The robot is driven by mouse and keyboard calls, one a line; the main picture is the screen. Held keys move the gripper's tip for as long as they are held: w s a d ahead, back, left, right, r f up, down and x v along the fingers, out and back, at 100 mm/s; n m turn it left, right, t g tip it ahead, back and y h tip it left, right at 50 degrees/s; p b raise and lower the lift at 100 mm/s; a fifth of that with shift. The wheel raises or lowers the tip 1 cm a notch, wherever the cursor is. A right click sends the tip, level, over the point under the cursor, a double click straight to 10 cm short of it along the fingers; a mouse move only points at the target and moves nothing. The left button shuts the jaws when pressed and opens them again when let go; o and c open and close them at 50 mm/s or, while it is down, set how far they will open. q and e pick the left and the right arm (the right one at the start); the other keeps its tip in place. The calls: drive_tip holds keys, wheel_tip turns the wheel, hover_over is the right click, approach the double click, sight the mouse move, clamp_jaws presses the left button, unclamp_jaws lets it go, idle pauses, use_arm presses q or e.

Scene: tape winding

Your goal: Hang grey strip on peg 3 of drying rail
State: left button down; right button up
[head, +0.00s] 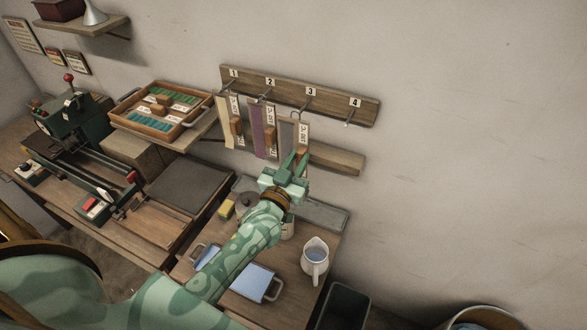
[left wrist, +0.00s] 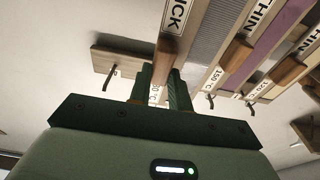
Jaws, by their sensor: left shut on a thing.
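The drying rail (head: 330,98) is on the wall with pegs numbered 1 to 4. A pale strip hangs at peg 1 (head: 224,110) and a purple strip (head: 257,128) at peg 2. The grey strip (head: 286,136), with a white label, is upright below peg 3 (head: 307,100); its top is close to the hook, and I cannot tell whether it is on it. My left gripper (head: 299,163) is shut on the grey strip's wooden piece at its lower end. In the left wrist view the fingers (left wrist: 162,88) close around that wood beside the grey strip (left wrist: 205,35). Peg 4 (head: 349,118) is bare.
A wooden ledge (head: 337,158) runs below the rail. A tray of strips (head: 155,128) stands on a shelf at left. The wall right of the rail is clear.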

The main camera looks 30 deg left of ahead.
use_arm(q)
drive_tip(key=shift+w+a+f+b, duration=0.15)
drive_tip(key=shift+w+b, duration=0.55)
drive_tip(key=shift+w, duration=0.55)
drive_tip(key=shift+w+f, duration=0.1)
drive_tip(key=shift+w, duration=0.85)
drive_tip(key=shift+w+f, duration=0.1)
drive_tip(key=shift+f, duration=0.1)
drive_tip(key=c, duration=1.2)
unclamp_jaws()
drive_tip(key=shift+f, duration=0.1)
